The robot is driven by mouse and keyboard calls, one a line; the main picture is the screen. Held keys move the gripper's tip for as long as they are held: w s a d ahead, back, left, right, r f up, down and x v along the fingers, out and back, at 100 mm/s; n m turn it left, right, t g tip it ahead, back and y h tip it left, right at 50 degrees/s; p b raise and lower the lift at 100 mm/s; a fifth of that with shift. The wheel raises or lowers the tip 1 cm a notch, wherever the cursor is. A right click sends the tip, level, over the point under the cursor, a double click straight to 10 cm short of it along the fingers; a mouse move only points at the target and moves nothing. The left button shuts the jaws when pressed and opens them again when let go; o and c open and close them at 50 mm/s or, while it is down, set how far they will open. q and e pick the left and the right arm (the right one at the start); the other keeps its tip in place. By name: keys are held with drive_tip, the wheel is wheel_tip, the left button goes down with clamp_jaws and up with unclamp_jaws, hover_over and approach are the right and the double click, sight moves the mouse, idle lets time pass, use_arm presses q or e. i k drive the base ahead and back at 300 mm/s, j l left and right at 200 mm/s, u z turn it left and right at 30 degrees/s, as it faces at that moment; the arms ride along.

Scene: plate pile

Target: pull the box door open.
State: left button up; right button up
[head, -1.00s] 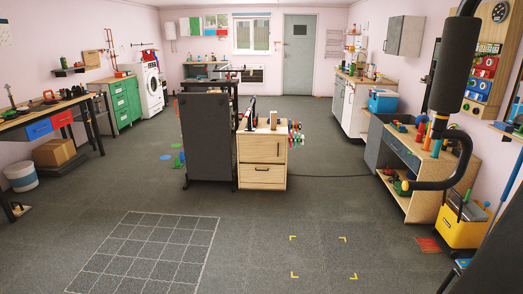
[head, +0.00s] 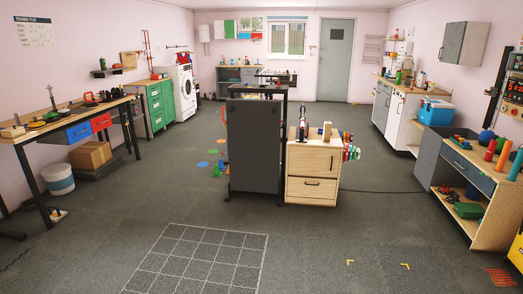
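I cannot tell for certain which thing is the box with the door. A small wooden cabinet (head: 314,162) stands mid-room, with an upper front panel and a lower drawer (head: 312,188), both shut. A tall dark grey panel (head: 256,150) in a black frame stands just left of it. A grey wall cabinet (head: 465,42) hangs at the upper right with its front closed. A brown cardboard box (head: 91,155) sits under the left workbench. Neither of my grippers is in view.
The left workbench (head: 45,132) carries tools. A right-hand workbench (head: 468,165) has an open lower shelf. A white washing machine (head: 181,93) and green drawers (head: 158,107) stand at the back left. The floor ahead is clear around a white grid (head: 200,262).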

sight(303, 161)
drive_tip(key=i+j+z, duration=0.1)
drive_tip(key=i, duration=0.35)
drive_tip(key=i+j+z, duration=0.1)
drive_tip(key=i, duration=0.3)
drive_tip(key=i+j+z, duration=0.1)
drive_tip(key=i, duration=0.3)
drive_tip(key=i+j, duration=0.3)
drive_tip(key=i, duration=0.15)
drive_tip(key=i+z, duration=0.4)
drive_tip(key=i, duration=1.45)
